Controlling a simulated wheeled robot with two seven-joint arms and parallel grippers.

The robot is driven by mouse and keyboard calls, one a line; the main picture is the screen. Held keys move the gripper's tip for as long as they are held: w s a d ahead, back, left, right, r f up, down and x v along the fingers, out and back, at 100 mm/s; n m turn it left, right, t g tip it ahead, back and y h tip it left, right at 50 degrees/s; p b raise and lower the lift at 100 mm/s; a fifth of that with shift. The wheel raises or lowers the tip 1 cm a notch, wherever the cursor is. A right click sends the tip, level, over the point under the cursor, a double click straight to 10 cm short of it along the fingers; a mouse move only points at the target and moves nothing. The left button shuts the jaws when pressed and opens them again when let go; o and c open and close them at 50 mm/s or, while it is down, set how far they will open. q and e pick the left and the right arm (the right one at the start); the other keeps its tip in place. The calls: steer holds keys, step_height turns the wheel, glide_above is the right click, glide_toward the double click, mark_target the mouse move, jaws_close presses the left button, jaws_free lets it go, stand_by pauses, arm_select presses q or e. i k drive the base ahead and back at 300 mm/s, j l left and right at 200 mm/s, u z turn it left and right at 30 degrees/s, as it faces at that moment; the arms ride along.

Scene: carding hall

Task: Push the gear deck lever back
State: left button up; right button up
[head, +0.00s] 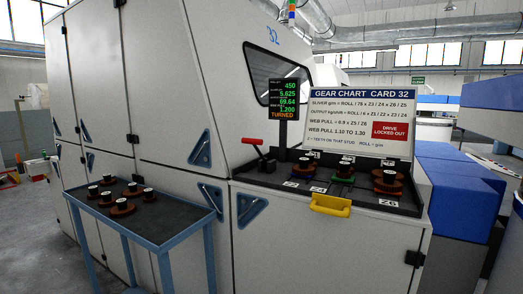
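The gear deck lever has a red grip (252,142) on a dark arm that rises from a dark base (265,164) at the left end of the gear deck. The lever is tilted, with its grip up and to the left of its base. The gear deck (405,206) is a black tray on top of the white machine, holding several dark and brown gears and one green one. A yellow handle (330,204) is on the deck's front edge. Neither of my grippers is in view.
A blue-framed cart (150,239) with several gears on its dark top stands at front left. A gear chart sign (350,120) with a red "DRIVE LOCKED OUT" label and a readout post (284,99) showing "TURNED" rise behind the deck. Blue blocks (460,195) stand right.

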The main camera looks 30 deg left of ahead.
mark_target(254, 142)
steer(key=i+j+u, duration=0.1)
steer(key=u, duration=0.25)
steer(key=i+j+u, duration=0.1)
steer(key=j+u, duration=0.15)
steer(key=u, duration=0.15)
steer(key=i+j+u, duration=0.1)
steer(key=u, duration=0.25)
